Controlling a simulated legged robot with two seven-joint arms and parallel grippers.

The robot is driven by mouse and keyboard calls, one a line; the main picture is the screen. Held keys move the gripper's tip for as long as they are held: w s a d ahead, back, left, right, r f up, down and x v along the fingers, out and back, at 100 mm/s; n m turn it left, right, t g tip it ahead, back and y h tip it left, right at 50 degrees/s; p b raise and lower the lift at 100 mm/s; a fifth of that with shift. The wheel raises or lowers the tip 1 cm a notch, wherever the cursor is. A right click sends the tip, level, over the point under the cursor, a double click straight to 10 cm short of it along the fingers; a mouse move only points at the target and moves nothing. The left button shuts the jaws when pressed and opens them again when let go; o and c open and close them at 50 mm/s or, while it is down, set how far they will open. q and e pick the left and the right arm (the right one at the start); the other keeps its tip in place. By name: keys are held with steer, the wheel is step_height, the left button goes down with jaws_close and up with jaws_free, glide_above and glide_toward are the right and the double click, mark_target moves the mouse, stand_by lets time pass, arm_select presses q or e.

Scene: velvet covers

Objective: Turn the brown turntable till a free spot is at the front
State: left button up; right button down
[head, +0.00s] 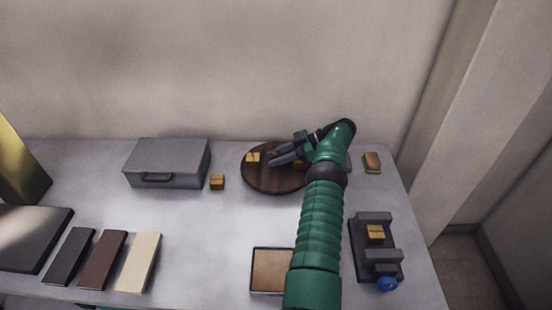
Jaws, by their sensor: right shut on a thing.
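The brown turntable (262,183) is a round, dark wooden disc at the back of the table, right of centre. A yellow-brown block (252,158) sits on its left part. Another yellow-brown block (298,165) shows on its right part, partly covered by my arm. My right gripper (273,158) is over the middle of the turntable, its fingers pointing left. It is shut on a small part of the turntable, which the fingers mostly hide. The front of the disc, left of my arm, looks bare; its right edge is hidden.
A grey case (167,160) and a loose yellow block (217,182) stand left of the turntable. A brown block (372,162) lies at the back right. A dark fixture (385,268) with a blue knob and a shallow tray (270,270) are nearer. The table's middle is clear.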

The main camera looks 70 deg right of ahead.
mark_target(277, 153)
steer(key=shift+d+r, duration=0.15)
steer(key=shift+r, duration=0.15)
steer(key=c, duration=1.4)
jaws_free()
steer(key=shift+o, duration=1.7)
steer(key=shift+d+f, duration=0.1)
steer(key=shift+f, duration=0.1)
steer(key=shift+r, duration=0.4)
step_height(277, 153, up, 3)
steer(key=shift+f, duration=0.1)
steer(key=s+a, duration=0.3)
steer(key=a, duration=0.4)
steer(key=s+a+r, duration=0.1)
steer(key=s+a, duration=0.3)
steer(key=a, duration=0.3)
steer(key=shift+a+p, duration=0.15)
steer(key=shift+p, duration=0.25)
steer(key=shift+r, duration=0.1)
